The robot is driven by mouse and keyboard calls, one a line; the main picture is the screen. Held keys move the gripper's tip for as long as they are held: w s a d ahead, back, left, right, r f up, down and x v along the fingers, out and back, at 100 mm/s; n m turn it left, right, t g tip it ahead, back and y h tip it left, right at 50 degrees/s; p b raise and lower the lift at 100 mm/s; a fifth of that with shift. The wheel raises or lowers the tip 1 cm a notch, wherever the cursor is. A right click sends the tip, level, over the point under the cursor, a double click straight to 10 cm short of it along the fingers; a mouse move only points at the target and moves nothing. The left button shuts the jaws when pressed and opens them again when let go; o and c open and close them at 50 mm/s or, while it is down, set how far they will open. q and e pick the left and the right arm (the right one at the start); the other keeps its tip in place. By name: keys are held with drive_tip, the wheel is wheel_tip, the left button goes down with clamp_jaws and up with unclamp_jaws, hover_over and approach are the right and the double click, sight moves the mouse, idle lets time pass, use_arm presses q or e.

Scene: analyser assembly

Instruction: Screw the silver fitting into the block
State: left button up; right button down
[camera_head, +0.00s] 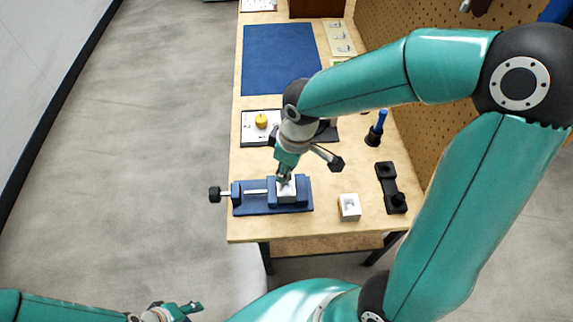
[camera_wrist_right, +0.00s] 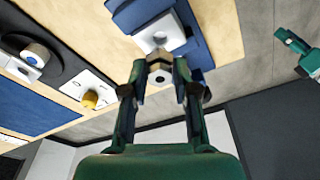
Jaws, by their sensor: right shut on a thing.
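My right gripper (camera_head: 285,179) points down over the white block (camera_head: 288,194), which is clamped in the blue vise (camera_head: 262,210). In the right wrist view its two fingertips (camera_wrist_right: 160,78) are shut on the silver fitting (camera_wrist_right: 159,58). The fitting is at the face of the block (camera_wrist_right: 168,32); I cannot tell how deep it sits in the hole. In the head view the fingers mostly hide the fitting. My left gripper (camera_head: 178,312) is low at the left, away from the table; its finger opening is unclear.
A second white block (camera_head: 349,207) with a hole stands right of the vise. Black holders (camera_head: 390,188) and a blue-handled tool (camera_head: 376,128) are further right. A yellow knob (camera_head: 261,121) is on a white plate behind. A blue mat (camera_head: 281,58) lies at the far end.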

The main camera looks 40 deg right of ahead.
drive_tip(key=shift+s+f, duration=0.1)
drive_tip(key=shift+f, duration=0.1)
idle(1.0)
drive_tip(key=shift+f+b, duration=1.5)
drive_tip(key=shift+b, duration=0.35)
idle(1.9)
drive_tip(key=shift+f+m+b, duration=0.15)
drive_tip(key=shift+m+b, duration=0.25)
drive_tip(key=shift+b, duration=0.15)
drive_tip(key=shift+m+b, duration=0.7)
drive_tip(key=shift+m, duration=0.6)
drive_tip(key=shift+r+m+h, duration=0.2)
drive_tip(key=shift+m+h, duration=0.1)
drive_tip(key=shift+b, duration=0.3)
